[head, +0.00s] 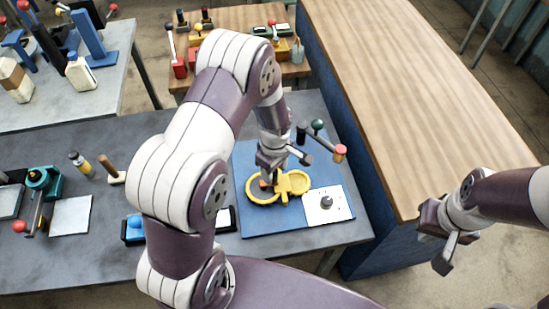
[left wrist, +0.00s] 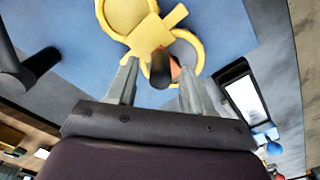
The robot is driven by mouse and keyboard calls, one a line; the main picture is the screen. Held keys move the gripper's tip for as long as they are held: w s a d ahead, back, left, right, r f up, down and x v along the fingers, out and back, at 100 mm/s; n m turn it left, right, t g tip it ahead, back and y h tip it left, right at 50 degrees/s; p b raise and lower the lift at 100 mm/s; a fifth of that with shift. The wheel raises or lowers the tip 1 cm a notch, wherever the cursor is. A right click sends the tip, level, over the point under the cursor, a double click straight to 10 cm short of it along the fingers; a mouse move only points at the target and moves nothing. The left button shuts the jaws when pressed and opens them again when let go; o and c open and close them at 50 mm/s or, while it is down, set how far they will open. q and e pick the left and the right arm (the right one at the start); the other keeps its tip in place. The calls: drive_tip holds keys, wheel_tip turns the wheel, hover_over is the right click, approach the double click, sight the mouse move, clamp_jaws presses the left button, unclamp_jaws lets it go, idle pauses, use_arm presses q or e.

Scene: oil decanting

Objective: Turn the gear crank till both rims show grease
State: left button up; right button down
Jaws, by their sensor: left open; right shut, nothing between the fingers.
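A yellow gear housing with two round rims sits on a blue mat (head: 245,222). The left rim (head: 251,195) and right rim (head: 307,184) show in the head view; both also show in the left wrist view. A dark knob with an orange part (left wrist: 160,70), apparently the crank handle, stands by one rim. My left gripper (head: 268,174) is over the left rim, pointing down. Its fingers (left wrist: 158,90) are open, with the knob in the gap between them or just beyond. I cannot make out grease on either rim. My right gripper (head: 443,262) is shut and empty, off the table's right side.
A white plate with a grey knob (head: 327,202) lies on the mat's right. Levers with black, green and red knobs (head: 318,126) stand behind the housing. A tall wooden-topped counter (head: 420,100) borders the table on the right. My left arm hides part of the table's middle.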

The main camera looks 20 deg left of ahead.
use_arm(q)
wheel_tip(320, 180, up, 10)
drive_tip(key=b, duration=0.1)
drive_tip(key=shift+f, duration=0.1)
idle(0.3)
drive_tip(key=s+r+m+t+b, duration=0.1)
drive_tip(key=s+r+m+b, duration=0.1)
drive_tip(key=s+m, duration=1)
drive_tip(key=shift+r+m, duration=0.15)
drive_tip(key=shift+m, duration=0.95)
drive_tip(key=shift+s, duration=0.1)
